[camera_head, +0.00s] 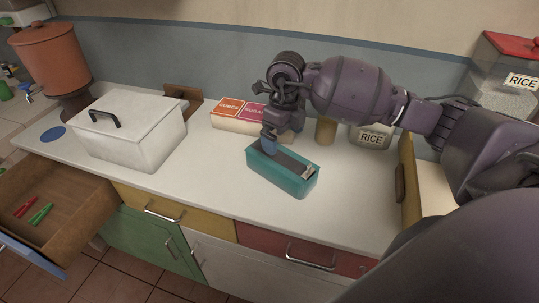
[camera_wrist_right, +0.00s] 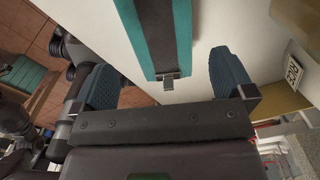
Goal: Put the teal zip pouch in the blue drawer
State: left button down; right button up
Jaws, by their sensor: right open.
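The teal zip pouch (camera_head: 290,178) lies on the white counter, with a dark band along its top and a metal zip pull at its near right end. My right gripper (camera_head: 270,141) is over the pouch's far left part, its fingers pointing down. In the right wrist view the pouch (camera_wrist_right: 185,35) shows at the top, and the open right gripper (camera_wrist_right: 165,82) has nothing between its fingertips. Whether a finger touches the pouch cannot be told. The blue drawer (camera_head: 32,257) at lower left is pulled open, with a red and a green small item inside. My left gripper is out of view.
A white lidded box (camera_head: 130,138) stands on the left of the counter. Low cartons (camera_head: 236,117), a tan jar (camera_head: 325,130) and a rice container (camera_head: 371,135) stand behind the pouch. A yellow upright panel (camera_head: 408,180) is at right. Counter between box and pouch is clear.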

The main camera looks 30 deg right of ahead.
aim_at(283, 153)
notch_tip(283, 153, down, 4)
jog(key=shift+f, duration=0.6)
jog(key=shift+s+f, duration=0.1)
jog(key=shift+f, duration=0.3)
jog(key=shift+s+f, duration=0.1)
jog(key=shift+f, duration=2.25)
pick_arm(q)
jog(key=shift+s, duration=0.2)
pick_arm(e)
jog(key=shift+c, duration=0.2)
jog(key=c, duration=0.6)
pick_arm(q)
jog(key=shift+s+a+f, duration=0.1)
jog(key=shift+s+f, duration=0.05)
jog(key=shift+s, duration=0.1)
pick_arm(e)
jog(key=shift+c, duration=0.4)
